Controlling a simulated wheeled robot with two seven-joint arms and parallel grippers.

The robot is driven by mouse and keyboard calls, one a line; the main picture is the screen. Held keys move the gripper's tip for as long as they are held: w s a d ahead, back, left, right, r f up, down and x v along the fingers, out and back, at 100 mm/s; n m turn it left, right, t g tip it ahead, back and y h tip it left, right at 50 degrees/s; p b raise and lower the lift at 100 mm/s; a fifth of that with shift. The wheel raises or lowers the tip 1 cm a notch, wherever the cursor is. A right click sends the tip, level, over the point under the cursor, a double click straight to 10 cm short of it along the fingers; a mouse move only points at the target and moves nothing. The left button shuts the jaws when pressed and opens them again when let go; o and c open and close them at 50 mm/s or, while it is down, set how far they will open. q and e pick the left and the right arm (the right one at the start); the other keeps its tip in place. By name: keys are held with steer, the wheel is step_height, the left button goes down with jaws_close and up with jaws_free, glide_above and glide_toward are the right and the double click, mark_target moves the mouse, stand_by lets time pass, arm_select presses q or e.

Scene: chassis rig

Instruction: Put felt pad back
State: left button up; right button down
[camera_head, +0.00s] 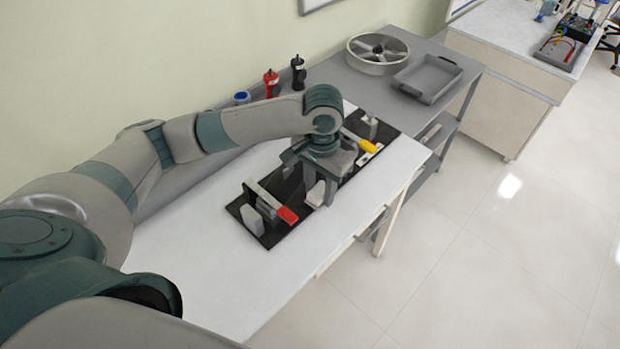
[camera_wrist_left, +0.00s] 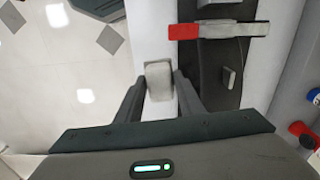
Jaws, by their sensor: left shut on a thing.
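A small pale pad-like block (camera_wrist_left: 159,82), which I take to be the felt pad, sits between the fingertips of my left gripper (camera_wrist_left: 160,88) in the left wrist view. In the head view the pad (camera_head: 316,194) shows pale between the dark fingers of my left gripper (camera_head: 314,189). The gripper is shut on it and points down over the front side of the black fixture board (camera_head: 268,238). I cannot tell whether the pad touches the board. My right gripper is not in view.
A red-handled clamp (camera_head: 287,214) stands on the board left of my gripper, and a yellow-handled one (camera_head: 369,146) to the right. The white tabletop (camera_head: 200,262) is clear at front left. A grey tray (camera_head: 428,80) and wheel (camera_head: 378,52) sit at the back.

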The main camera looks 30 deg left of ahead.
arm_select(q)
steer(key=f+b, duration=0.3)
steer(key=f, duration=0.1)
steer(key=f+n+b, duration=0.1)
steer(key=f+b, duration=0.3)
steer(key=d+f+n+b, duration=0.1)
steer(key=f+b, duration=0.2)
steer(key=f, duration=0.2)
steer(key=shift+s+d+b, duration=0.1)
steer(key=shift+s+b, duration=0.05)
steer(key=shift+b, duration=0.2)
steer(key=shift+s, duration=0.1)
